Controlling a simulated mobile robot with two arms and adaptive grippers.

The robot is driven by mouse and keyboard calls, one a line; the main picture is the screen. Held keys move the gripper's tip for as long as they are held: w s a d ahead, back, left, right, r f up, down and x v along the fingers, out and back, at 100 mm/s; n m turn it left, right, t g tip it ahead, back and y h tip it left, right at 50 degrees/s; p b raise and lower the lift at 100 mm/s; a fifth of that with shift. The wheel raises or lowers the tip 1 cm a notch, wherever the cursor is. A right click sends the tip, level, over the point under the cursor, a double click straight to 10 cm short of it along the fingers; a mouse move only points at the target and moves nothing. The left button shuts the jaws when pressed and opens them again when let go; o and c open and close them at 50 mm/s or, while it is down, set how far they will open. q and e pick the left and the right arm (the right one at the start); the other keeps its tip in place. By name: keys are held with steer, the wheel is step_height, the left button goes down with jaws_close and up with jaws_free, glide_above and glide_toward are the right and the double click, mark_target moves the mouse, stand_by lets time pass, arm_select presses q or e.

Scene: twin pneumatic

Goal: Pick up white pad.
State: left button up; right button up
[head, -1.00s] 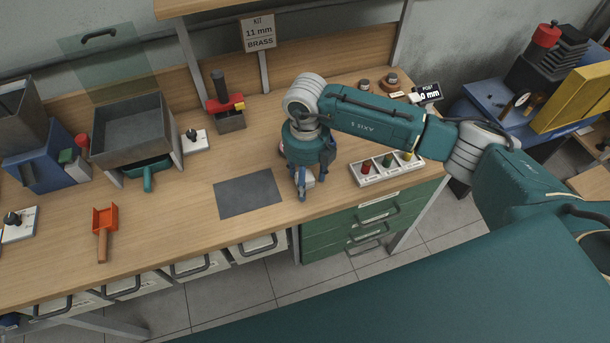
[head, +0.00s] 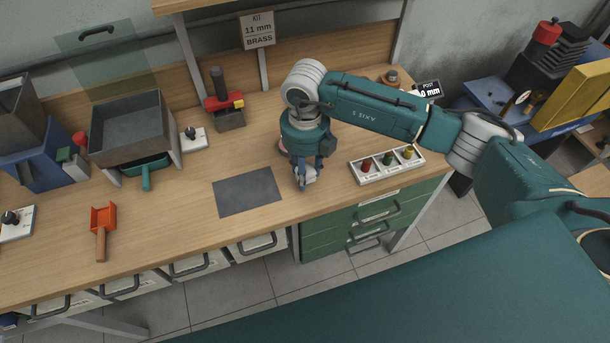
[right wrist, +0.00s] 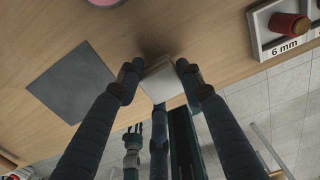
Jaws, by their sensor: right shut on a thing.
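The white pad (right wrist: 160,80) is a small pale block between the fingers of my right gripper (right wrist: 157,78) in the right wrist view. The fingers are shut on it from both sides. In the head view my right gripper (head: 304,178) points down over the bench near its front edge, right of the dark grey mat. The pad is mostly hidden there by the fingers. I cannot tell exactly how far the pad is above the bench.
The dark grey mat (head: 247,192) lies left of the gripper. A white tray (head: 374,178) with red, green and yellow pegs stands to the right. Bare wood lies between.

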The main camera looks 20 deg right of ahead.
step_height(320, 180, up, 18)
steer(key=b, duration=0.3)
steer(key=shift+b, duration=0.35)
steer(key=shift+f, duration=0.1)
